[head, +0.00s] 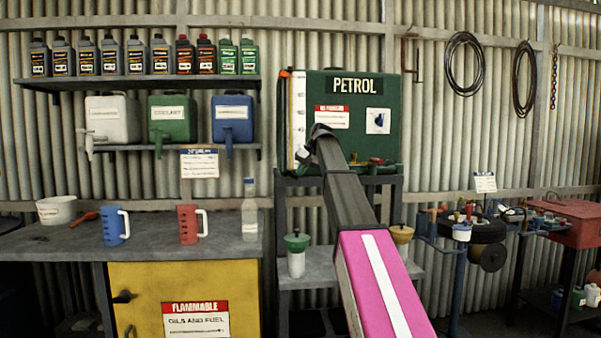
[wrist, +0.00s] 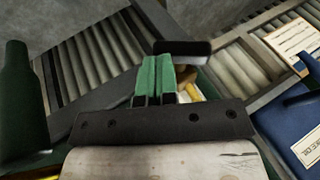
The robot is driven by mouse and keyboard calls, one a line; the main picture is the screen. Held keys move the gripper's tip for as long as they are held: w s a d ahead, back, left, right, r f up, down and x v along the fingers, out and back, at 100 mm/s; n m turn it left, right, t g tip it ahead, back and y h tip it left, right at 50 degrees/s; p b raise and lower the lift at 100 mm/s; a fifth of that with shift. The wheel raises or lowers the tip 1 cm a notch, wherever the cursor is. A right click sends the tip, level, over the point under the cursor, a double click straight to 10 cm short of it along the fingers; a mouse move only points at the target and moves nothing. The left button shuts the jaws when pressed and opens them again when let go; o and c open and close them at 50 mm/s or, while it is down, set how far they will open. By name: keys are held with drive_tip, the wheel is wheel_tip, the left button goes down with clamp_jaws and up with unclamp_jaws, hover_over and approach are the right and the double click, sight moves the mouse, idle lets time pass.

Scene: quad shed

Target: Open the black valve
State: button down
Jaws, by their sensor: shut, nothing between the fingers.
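The dark green petrol tank (head: 368,103) stands on a dark stand against the wall in the head view. My gripper (head: 307,157) is at the tank's lower left front, and my arm hides part of the tank's lower edge. In the wrist view my gripper (wrist: 155,60) has its two green fingers side by side, shut and empty. A black bar (wrist: 184,47), which looks like the black valve's handle, lies just beyond and right of the fingertips. I cannot tell whether they touch. The valve is not clearly visible in the head view.
A red and green valve (head: 376,162) sits at the tank's lower right. A shelf (head: 150,148) with a white, a green and a blue can (head: 232,118) is to the left. The bench (head: 160,240) below holds jugs and a bottle (head: 249,210).

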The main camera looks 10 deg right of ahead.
drive_tip(key=shift+d+f, duration=0.2)
drive_tip(key=shift+f, duration=0.5)
idle(1.6)
drive_tip(key=shift+r, duration=0.15)
idle(0.5)
drive_tip(key=shift+r, duration=0.65)
drive_tip(key=v, duration=1)
drive_tip(key=shift+s+d+r, duration=0.2)
drive_tip(key=shift+r, duration=0.1)
drive_tip(key=shift+n+h, duration=0.5)
drive_tip(key=shift+h, duration=0.1)
drive_tip(key=shift+s+a+r, duration=0.1)
drive_tip(key=shift+s+r, duration=0.05)
drive_tip(key=shift+r, duration=1.9)
